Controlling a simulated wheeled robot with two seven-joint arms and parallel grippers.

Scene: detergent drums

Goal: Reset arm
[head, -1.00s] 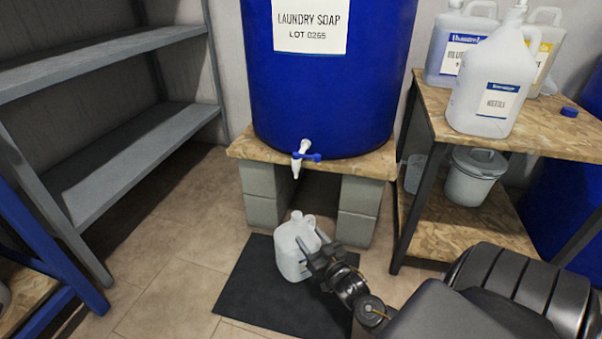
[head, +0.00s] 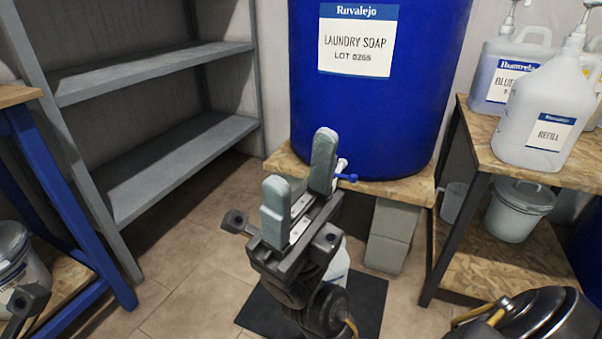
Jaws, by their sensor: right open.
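My right gripper (head: 300,165) is raised in the middle of the head view, its two grey fingers pointing up and spread apart with nothing between them. It stands in front of the blue laundry soap drum (head: 385,110) and partly covers the drum's white tap with blue handle (head: 346,177). The white jug (head: 337,265) is on the black mat (head: 368,300), mostly hidden behind my right wrist. My left gripper's fingers do not show; only a dark part, likely of my left wrist, is at the bottom left edge.
The drum rests on a board (head: 405,190) over grey blocks (head: 393,235). A wooden rack (head: 480,255) at right holds a refill jug (head: 545,115), other pump bottles and a lidded bucket (head: 518,210). Grey shelves (head: 185,160) at left are empty. A blue-framed bench (head: 50,170) stands at far left.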

